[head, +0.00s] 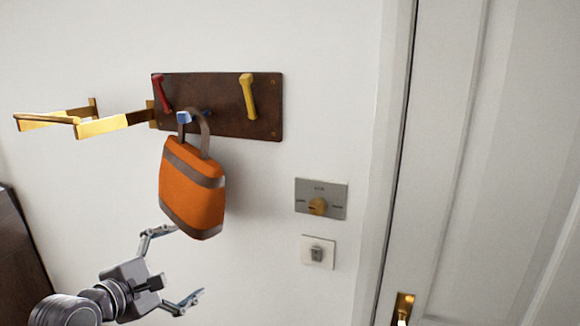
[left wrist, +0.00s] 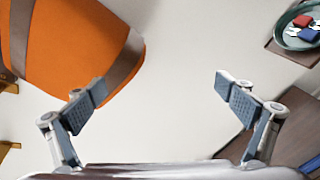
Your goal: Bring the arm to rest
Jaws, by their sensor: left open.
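My left gripper (head: 188,265) is in the lower left of the head view, open and empty, just below the orange bag. In the left wrist view its two fingers (left wrist: 160,92) stand wide apart with only white wall between them. The orange bag (head: 190,185) with grey-brown bands hangs by its handle from the blue peg (head: 184,117) of the dark wall rack (head: 205,90). The bag also fills the upper left of the left wrist view (left wrist: 65,45), behind the left finger; I cannot tell whether they touch. My right gripper is not in view.
The rack also has a red peg (head: 162,95) and a yellow peg (head: 248,96). A brass bracket (head: 100,126) sticks out at left. A switch plate (head: 335,205), a smaller switch (head: 318,252) and a white door (head: 500,150) are right. A tray (left wrist: 290,38) shows in the wrist view.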

